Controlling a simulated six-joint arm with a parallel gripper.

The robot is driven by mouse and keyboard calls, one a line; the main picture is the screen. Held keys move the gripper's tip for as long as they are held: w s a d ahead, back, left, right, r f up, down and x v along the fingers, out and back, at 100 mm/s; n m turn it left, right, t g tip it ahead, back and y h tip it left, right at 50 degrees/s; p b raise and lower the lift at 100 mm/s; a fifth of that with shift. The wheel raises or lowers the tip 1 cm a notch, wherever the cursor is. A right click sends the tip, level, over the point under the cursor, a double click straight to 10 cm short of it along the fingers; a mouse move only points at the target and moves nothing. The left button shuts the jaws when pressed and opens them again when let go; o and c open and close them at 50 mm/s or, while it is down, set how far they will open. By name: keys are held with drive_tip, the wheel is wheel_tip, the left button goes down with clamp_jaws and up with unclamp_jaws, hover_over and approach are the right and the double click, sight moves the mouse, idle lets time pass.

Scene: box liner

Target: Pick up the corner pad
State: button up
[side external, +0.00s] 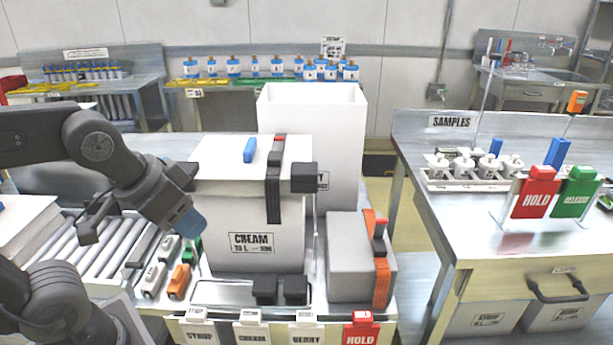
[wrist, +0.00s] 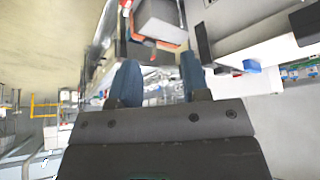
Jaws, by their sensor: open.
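Two black corner pads, the left one (side external: 265,290) and the right one (side external: 296,290), sit side by side on a shallow metal tray (side external: 215,293) in front of the white CREAM box (side external: 225,215). Similar black blocks sit on the box's upper corners, one at the right (side external: 304,178) and one at the left, partly behind my arm. My gripper (side external: 188,222) is left of the CREAM box, above and left of the tray, with its blue fingertips angled down. In the wrist view the blue fingers are apart with nothing between them (wrist: 160,82).
A grey box (side external: 350,265) with an orange strap stands right of the tray. A tall white open bin (side external: 330,130) stands behind. Small orange, white and green items (side external: 179,281) lie by the roller conveyor (side external: 95,250). Labelled tabs (side external: 252,330) line the front edge.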

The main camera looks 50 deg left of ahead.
drive_tip(key=o, duration=0.7)
drive_tip(key=w+a+r+n+g, duration=0.1)
drive_tip(key=w+r+n, duration=0.15)
drive_tip(key=w, duration=0.55)
drive_tip(key=w+a+r+n+g, duration=0.15)
drive_tip(key=w+r, duration=0.25)
drive_tip(key=w, duration=0.4)
drive_tip(key=w+a+r+n+g, duration=0.1)
drive_tip(key=w+r+n+g, duration=0.1)
drive_tip(key=w+r, duration=0.35)
drive_tip(key=n+g, duration=0.1)
drive_tip(key=n, duration=0.2)
hover_over(304, 168)
wheel_tip(304, 168, down, 5)
wheel_tip(304, 168, down, 13)
drive_tip(key=shift+f, duration=0.2)
